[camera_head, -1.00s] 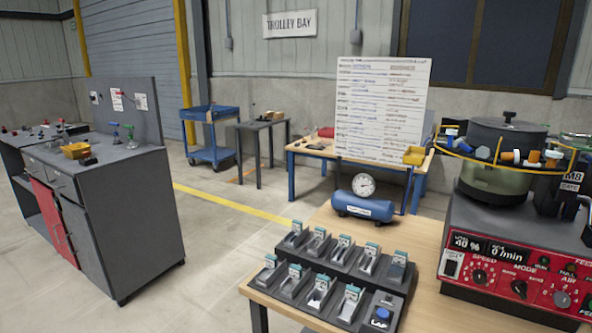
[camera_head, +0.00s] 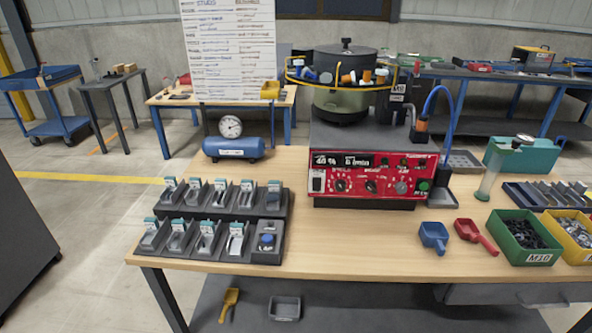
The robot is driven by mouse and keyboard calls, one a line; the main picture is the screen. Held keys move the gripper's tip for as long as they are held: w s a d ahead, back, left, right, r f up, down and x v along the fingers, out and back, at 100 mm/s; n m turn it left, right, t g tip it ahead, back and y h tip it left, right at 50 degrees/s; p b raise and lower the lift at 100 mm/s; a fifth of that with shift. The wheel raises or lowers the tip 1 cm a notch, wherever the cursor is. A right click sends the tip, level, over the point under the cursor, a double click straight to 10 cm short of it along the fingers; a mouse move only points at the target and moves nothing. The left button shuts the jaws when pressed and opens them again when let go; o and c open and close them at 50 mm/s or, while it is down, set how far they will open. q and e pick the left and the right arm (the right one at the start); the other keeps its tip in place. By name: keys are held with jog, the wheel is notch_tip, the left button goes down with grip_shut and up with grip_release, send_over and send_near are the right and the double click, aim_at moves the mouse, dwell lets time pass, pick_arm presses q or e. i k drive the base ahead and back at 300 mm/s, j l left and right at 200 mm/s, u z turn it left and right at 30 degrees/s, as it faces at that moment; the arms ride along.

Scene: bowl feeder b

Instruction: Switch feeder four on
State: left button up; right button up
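One bowl feeder stands on the wooden table, with a dark lidded bowl (camera_head: 343,90) on top and a red control panel (camera_head: 385,187) at its front. No number four is readable on it. The panel has a lit display (camera_head: 343,161) reading about 40 % and 0 /min. A pale switch (camera_head: 317,181) sits at the panel's left, black and grey knobs in the middle, and a green button (camera_head: 424,186) at the right. The switch's position is too small to tell. Neither of my grippers is in view.
Left of the feeder are a blue air tank (camera_head: 233,148) with a gauge and a black rack (camera_head: 210,215) of small sample bags. Right are a blue scoop (camera_head: 434,237), a red scoop (camera_head: 474,236) and green (camera_head: 524,240) and yellow bins. The table front centre is clear.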

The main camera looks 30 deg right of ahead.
aim_at(316, 181)
jog(key=z, duration=0.4)
jog(key=i+j+z, duration=0.4)
jog(key=j+z, duration=0.2)
jog(key=j, duration=0.15)
jog(key=i+j, duration=0.15)
jog(key=j, duration=0.2)
jog(key=i+j+z, duration=0.1)
jog(key=j, duration=0.3)
jog(key=i+j, duration=0.1)
jog(key=j, duration=0.25)
jog(key=i+j, duration=0.15)
jog(key=j, duration=0.25)
jog(key=l+z, duration=0.05)
